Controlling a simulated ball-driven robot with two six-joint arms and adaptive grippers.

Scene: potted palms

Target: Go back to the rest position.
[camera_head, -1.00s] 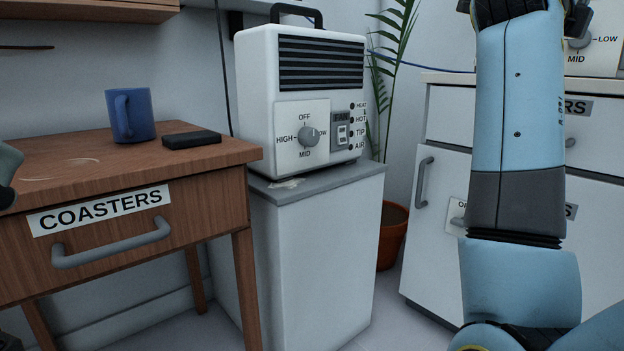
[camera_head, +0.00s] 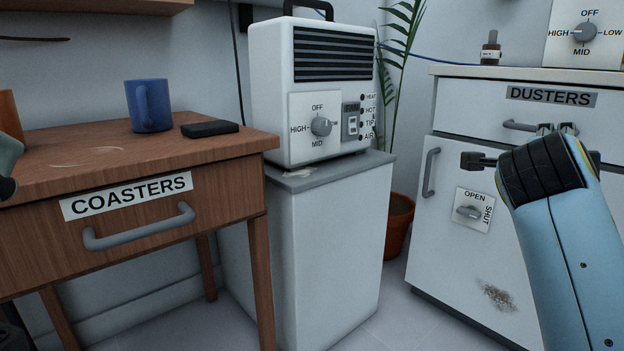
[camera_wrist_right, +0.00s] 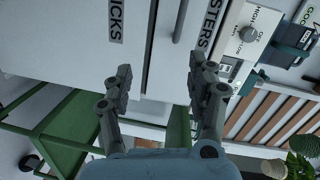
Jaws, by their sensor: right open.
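My right gripper (camera_head: 517,146) is partly hidden behind my own blue forearm in the head view, in front of the white cabinet. In the right wrist view my right gripper (camera_wrist_right: 161,68) is open, with nothing between its two dark fingers. The white cabinet's front (camera_wrist_right: 75,50) lies beyond the fingers. I cannot tell how far the fingers are from it. A small part at the left edge of the head view seems to be mine, but my left gripper cannot be made out.
A wooden desk (camera_head: 225,162) carries a blue mug (camera_head: 151,108) and a black flat box (camera_head: 209,129). A white fan heater (camera_head: 270,95) stands on a pale stand (camera_head: 320,250). A bottle (camera_head: 490,50) stands on the cabinet. A potted palm (camera_head: 399,225) is behind. Floor shows between stand and cabinet.

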